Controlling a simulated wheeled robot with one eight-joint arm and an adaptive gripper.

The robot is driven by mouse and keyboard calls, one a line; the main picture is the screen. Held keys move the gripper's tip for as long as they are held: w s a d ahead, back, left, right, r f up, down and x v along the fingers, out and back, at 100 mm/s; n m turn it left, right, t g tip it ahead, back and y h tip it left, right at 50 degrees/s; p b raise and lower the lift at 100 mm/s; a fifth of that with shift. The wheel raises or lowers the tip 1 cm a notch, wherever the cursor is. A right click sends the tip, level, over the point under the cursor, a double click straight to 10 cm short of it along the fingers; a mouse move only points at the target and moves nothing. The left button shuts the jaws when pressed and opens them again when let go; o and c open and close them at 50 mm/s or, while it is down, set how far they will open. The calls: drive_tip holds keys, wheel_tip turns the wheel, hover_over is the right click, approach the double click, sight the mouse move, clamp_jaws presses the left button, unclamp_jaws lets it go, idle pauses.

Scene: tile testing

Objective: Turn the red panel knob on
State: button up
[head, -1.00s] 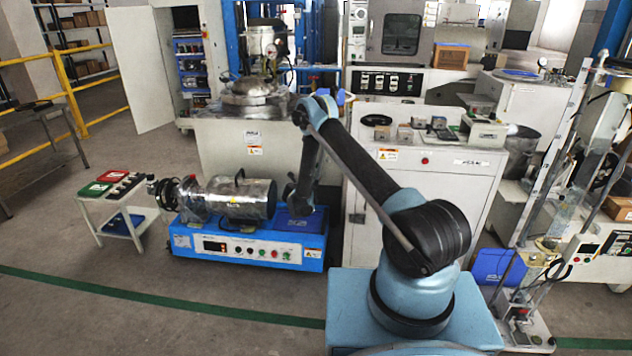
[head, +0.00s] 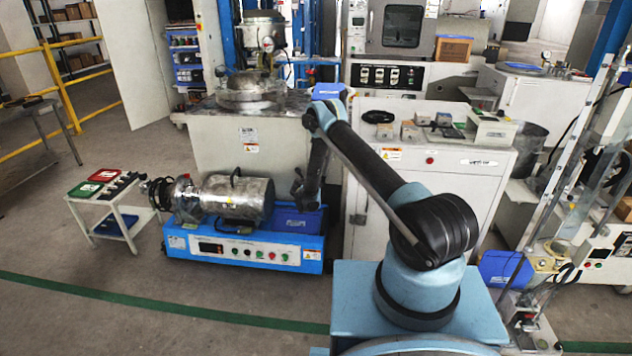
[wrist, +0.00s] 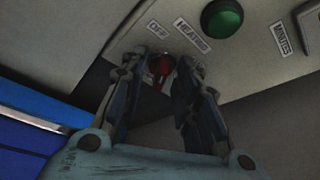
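In the head view my gripper (head: 300,195) is small and dark, low above the right end of the blue machine base (head: 217,247). The knob cannot be made out in the head view.
A green button (wrist: 222,17) is right of the knob on the panel, with a MINUTES label beyond. A metal cylinder (head: 238,198) lies on the blue base, left of my arm. A white cabinet (head: 430,195) stands to the right. Open floor lies in front.

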drive_tip(key=shift+a, duration=0.1)
clamp_jaws()
drive_tip(key=m+y, duration=0.3)
drive_tip(key=m, duration=0.2)
drive_tip(key=m+y, duration=0.2)
drive_tip(key=m, duration=0.1)
drive_tip(key=shift+d+y, duration=0.3)
drive_tip(key=shift+d, duration=0.1)
idle(0.7)
